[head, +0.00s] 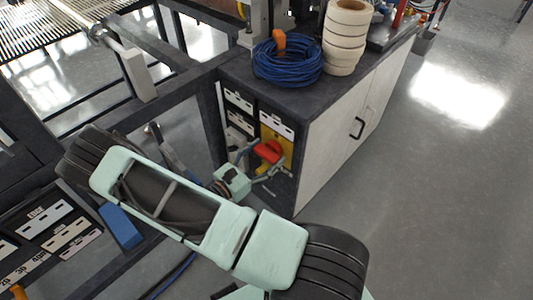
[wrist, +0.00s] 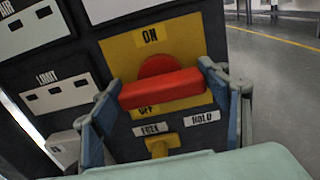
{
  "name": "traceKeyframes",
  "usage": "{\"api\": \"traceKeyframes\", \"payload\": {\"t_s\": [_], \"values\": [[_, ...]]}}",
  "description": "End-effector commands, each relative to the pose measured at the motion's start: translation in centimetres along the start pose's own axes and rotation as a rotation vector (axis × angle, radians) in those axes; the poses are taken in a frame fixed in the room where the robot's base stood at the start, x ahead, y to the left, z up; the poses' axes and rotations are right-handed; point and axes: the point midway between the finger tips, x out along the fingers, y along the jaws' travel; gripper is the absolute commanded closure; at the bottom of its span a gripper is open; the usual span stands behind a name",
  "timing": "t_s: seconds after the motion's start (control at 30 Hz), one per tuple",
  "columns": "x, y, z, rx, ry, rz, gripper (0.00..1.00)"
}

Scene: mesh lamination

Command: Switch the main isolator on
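The main isolator is a red rotary handle (wrist: 162,88) on a yellow plate (wrist: 190,48). ON is printed above it and OFF below it, the latter partly covered. The handle's bar lies nearly crosswise, its right end slightly higher. In the head view, the red handle (head: 268,152) is on the dark end panel of a cabinet. My gripper (wrist: 163,90) has its fingers wide apart, one at each end of the bar. The fingertips look very near the bar's ends; I cannot tell whether they touch. My gripper (head: 262,168) also shows at the panel in the head view.
A yellow tab (wrist: 162,146) sits below the handle near two white labels. White label plates (wrist: 48,95) are to the left. On the cabinet top are a coiled blue cable (head: 288,62) and stacked tape rolls (head: 345,40). Floor right of the cabinet is clear.

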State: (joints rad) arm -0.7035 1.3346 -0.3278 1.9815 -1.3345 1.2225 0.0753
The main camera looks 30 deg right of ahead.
Motion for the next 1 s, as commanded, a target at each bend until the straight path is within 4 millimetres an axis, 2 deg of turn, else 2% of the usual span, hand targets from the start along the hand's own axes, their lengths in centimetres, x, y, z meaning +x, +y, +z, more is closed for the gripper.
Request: {"api": "traceKeyframes", "payload": {"t_s": [0.03,0.17,0.2,0.57,1.0], "values": [[-0.01,-0.01,0.00,0.000,0.000,0.000,0.40],[-0.01,-0.01,0.00,0.000,0.000,0.000,0.54],[-0.02,-0.01,0.00,0.000,0.000,0.000,0.55],[-0.02,0.01,0.06,-0.078,0.000,-0.001,0.55],[-0.03,0.22,0.05,-0.442,0.000,0.000,0.55]]}}
